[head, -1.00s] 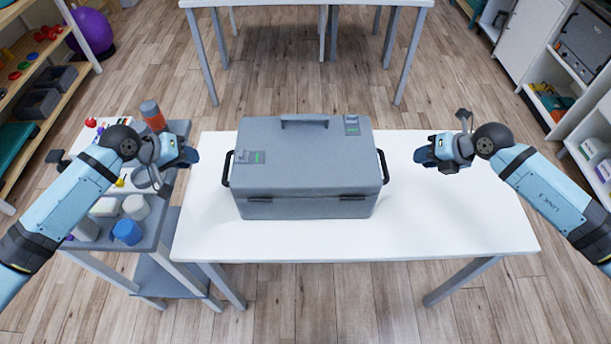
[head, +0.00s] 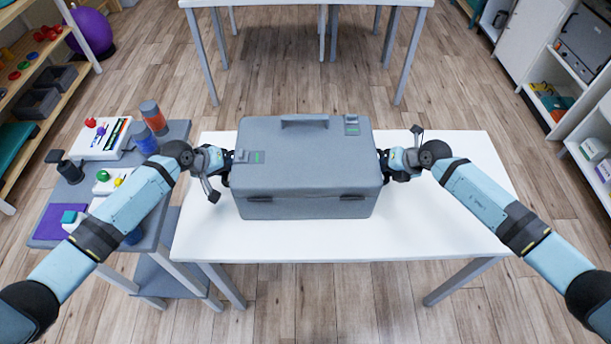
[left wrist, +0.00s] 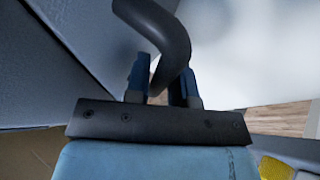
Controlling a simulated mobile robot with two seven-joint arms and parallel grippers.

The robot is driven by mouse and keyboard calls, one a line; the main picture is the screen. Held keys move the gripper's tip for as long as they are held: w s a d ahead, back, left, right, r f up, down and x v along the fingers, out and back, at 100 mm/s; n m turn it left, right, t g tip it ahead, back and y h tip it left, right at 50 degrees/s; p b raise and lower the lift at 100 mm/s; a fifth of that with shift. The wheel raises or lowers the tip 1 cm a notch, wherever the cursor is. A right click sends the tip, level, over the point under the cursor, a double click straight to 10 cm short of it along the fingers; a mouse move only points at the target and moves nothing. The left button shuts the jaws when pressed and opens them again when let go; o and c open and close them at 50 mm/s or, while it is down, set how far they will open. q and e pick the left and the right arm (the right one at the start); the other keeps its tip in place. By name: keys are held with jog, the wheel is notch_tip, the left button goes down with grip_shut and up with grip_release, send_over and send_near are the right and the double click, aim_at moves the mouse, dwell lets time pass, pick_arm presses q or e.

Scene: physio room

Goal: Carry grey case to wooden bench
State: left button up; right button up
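The grey case (head: 306,160) sits closed and flat on the white table (head: 450,225), with a black handle on each side. My left gripper (head: 226,166) is at its left handle. In the left wrist view the handle (left wrist: 170,32) passes between the blue fingers (left wrist: 164,82), which stand apart with a gap beside the bar. My right gripper (head: 384,164) is at the right side of the case, where the handle was; its fingertips and their opening are hidden. I cannot make out a wooden bench.
A grey side stand (head: 170,200) with bottles and small items adjoins the table on the left, under my left arm. Another white table (head: 270,2) stands beyond, across open wooden floor (head: 300,85). Shelves (head: 40,60) line the left, cabinets (head: 560,70) the right.

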pick_arm(q)
grip_shut()
pick_arm(e)
grip_shut()
pick_arm(q)
jog(key=shift+w, duration=0.1)
pick_arm(e)
jog(key=shift+w+r, duration=0.1)
dwell(1.1)
